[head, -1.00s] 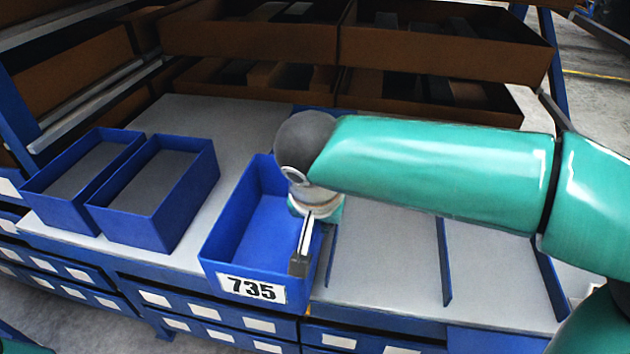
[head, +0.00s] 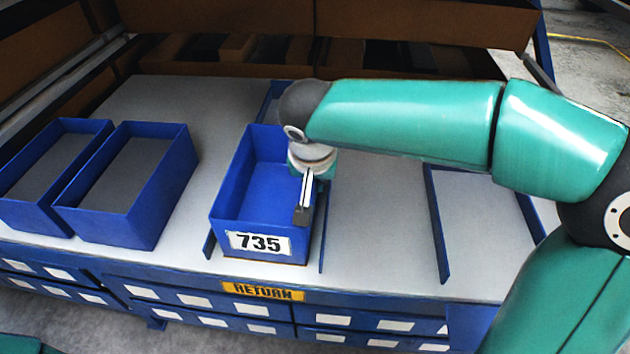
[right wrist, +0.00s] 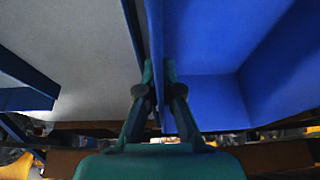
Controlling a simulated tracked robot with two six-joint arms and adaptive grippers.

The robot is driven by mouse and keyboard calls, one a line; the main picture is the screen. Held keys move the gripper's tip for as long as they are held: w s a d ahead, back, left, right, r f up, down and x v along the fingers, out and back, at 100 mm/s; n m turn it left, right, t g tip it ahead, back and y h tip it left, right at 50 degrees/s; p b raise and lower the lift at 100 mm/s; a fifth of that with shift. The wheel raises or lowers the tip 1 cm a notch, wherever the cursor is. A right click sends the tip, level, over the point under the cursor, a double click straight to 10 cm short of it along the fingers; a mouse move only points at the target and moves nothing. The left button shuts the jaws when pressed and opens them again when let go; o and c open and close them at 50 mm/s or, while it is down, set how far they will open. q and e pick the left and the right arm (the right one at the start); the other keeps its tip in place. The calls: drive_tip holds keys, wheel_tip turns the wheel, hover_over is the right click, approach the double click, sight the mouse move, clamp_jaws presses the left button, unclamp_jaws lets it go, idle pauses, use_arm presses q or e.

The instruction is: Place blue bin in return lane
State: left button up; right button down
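The blue bin (head: 258,215) with a white 735 label is empty and looks upright. In the head view it stands in the return lane, between a left rail (head: 208,246) and a right rail (head: 324,228), above the yellow RETURN sign (head: 262,291). I cannot tell whether its base touches the lane floor. My right gripper (head: 303,213) is at the bin's right wall. In the right wrist view its fingers (right wrist: 159,88) lie on either side of that wall, which also shows there (right wrist: 157,35), and look closed on it. My left gripper is out of view.
Grey shelf surface (head: 375,225) lies clear to the right, up to another blue rail (head: 437,225). Brown boxes (head: 215,15) stand behind.

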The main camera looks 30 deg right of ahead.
drive_tip(key=shift+f, duration=0.15)
drive_tip(key=c, duration=1.3)
unclamp_jaws()
drive_tip(key=shift+r, duration=0.25)
drive_tip(key=v, duration=1.2)
